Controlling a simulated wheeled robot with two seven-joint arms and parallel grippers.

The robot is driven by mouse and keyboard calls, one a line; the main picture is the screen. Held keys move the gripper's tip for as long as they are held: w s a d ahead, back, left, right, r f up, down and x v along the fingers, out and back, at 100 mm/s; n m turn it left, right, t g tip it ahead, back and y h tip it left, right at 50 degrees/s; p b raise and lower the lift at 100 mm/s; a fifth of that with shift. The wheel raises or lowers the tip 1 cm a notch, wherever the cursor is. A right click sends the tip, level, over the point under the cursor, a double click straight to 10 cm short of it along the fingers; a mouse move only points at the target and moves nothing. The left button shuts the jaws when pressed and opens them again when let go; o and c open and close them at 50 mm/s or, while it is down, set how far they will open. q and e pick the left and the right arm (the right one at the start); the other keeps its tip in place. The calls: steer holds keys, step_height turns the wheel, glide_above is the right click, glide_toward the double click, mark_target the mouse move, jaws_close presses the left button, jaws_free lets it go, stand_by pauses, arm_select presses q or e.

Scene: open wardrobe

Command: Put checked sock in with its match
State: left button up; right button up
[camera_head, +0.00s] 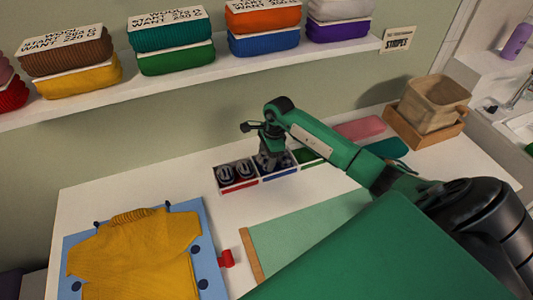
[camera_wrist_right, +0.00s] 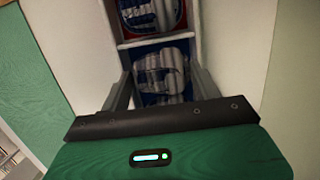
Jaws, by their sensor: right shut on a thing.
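A divided sock box (camera_head: 238,188) stands on the white table, with red, blue and green fronts from left to right. Dark rolled socks with pale markings (camera_head: 236,171) lie in the red-fronted compartment. My right gripper (camera_head: 269,162) points down into the blue-fronted compartment. In the right wrist view its fingers are around a dark and pale grey patterned sock (camera_wrist_right: 160,76), shut on it. Whether this pattern is checked is hard to tell. Another patterned sock (camera_wrist_right: 150,14) shows in the red compartment. The gripper partly hides the blue compartment's contents. My left gripper is out of view.
A yellow sweater (camera_head: 140,255) lies on a blue board (camera_head: 210,278) at the front left. A green mat (camera_head: 290,232) lies in front of the box. A woven basket (camera_head: 432,103) stands at the back right. A shelf (camera_head: 180,76) with folded knitwear runs above.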

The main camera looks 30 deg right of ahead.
steer(key=shift+f+b, duration=0.55)
steer(key=shift+f, duration=0.15)
stand_by(0.5)
steer(key=o, duration=0.8)
steer(key=shift+c, duration=1.1)
steer(key=shift+r, duration=0.1)
